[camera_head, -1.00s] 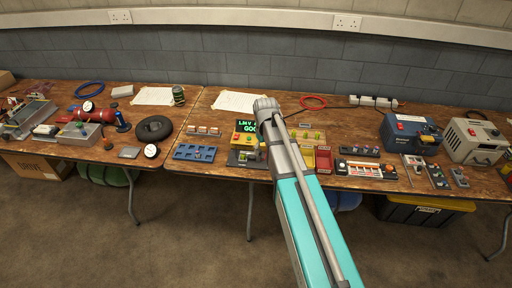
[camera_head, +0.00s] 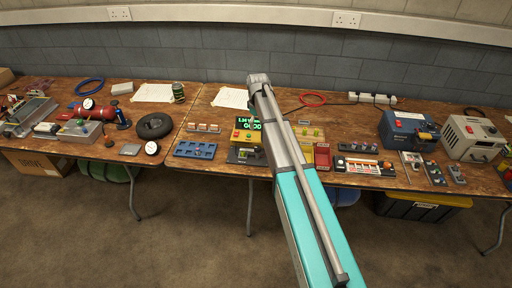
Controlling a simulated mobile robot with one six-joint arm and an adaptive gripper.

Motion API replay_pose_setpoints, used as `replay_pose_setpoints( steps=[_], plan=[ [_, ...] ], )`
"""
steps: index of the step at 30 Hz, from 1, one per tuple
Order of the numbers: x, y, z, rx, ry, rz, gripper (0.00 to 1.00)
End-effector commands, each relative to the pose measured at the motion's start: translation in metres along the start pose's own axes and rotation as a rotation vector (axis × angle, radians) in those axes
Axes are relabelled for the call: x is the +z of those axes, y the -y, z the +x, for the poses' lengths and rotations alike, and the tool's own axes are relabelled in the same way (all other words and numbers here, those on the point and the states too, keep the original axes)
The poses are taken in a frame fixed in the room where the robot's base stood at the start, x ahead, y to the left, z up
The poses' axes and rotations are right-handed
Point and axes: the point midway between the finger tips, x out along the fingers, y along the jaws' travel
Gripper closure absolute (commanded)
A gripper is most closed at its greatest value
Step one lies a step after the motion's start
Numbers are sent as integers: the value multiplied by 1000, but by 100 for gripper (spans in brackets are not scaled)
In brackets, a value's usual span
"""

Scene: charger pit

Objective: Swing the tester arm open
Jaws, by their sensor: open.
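The tester (camera_head: 241,136) is a yellow box with red and green buttons and a lit dark display (camera_head: 254,125) with green text, of which "GOOD" shows. It stands on the middle bench, left of my arm. A dark and grey low part (camera_head: 245,155) sits at its front; I cannot tell whether this is the tester arm or how it stands. My arm's grey upper section crosses in front of the tester's right side. My gripper does not show; only the grey joint at the arm's top end is in view.
A blue tray (camera_head: 194,149) lies left of the tester and a red bin (camera_head: 322,156) lies right. Farther right are a strip of coloured parts (camera_head: 364,167), a blue box (camera_head: 409,130) and a beige box (camera_head: 473,139). A paper sheet (camera_head: 231,97) lies behind the tester.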

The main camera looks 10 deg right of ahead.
Motion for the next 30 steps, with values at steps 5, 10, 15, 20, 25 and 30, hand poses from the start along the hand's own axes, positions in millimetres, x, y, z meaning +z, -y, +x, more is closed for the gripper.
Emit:
replay_pose_setpoints(
  steps=[5, 10, 15, 20, 25, 30],
  plan=[
    [0, 0, 8, 0, 0, 0, 18],
    [0, 1, 19, 0, 0, 0, 18],
    [-1, 1, 32, 0, 0, 0, 18],
    [-1, 1, 44, 0, 0, -1, 18],
    [-1, 1, 56, 0, 0, -1, 18],
    [-1, 1, 69, 0, 0, -1, 18]
  ],
)
